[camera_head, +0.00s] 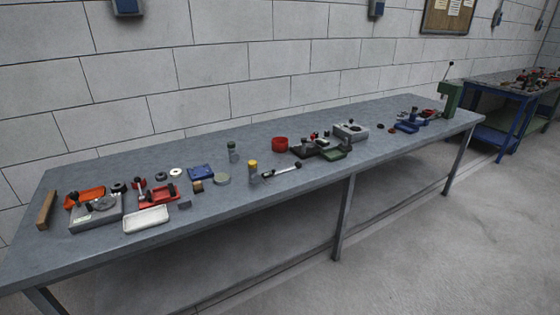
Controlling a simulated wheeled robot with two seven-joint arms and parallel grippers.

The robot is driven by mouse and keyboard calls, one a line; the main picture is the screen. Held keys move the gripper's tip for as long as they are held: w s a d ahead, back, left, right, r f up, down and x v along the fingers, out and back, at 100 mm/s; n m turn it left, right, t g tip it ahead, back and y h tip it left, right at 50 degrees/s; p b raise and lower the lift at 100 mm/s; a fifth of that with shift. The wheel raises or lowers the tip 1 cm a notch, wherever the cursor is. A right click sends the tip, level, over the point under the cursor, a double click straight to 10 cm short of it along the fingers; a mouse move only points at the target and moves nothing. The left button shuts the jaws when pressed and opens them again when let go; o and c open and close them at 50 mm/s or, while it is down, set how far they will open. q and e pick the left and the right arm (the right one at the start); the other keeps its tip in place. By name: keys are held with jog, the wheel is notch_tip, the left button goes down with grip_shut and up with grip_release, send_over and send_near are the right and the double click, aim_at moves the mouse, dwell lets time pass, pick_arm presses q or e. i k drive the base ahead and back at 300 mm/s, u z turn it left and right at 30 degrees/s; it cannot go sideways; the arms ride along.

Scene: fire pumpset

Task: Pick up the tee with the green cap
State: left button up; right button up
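A small upright grey piece with a dull green top (232,151) stands toward the back of the long grey workbench (300,203). It looks like the tee with the green cap, though its shape is too small to tell clearly. A similar grey piece with a yellow top (252,170) stands in front of it and to its right. The two are apart. Neither of my grippers is in view.
A red round container (280,144) stands to the right. A wrench-like tool (282,170) lies near the front edge. A blue block (201,172), grey disc (222,180) and white tray (147,219) are to the left. Fixtures stand further right. Bare bench surrounds the green-topped piece.

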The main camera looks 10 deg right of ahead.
aim_at(233, 158)
jog(key=z, duration=0.75)
jog(key=k, duration=1.05)
jog(key=z, duration=1.2)
jog(key=i, duration=2.85)
jog(key=u, duration=1.1)
jog(key=i, duration=0.85)
jog(key=u, duration=0.95)
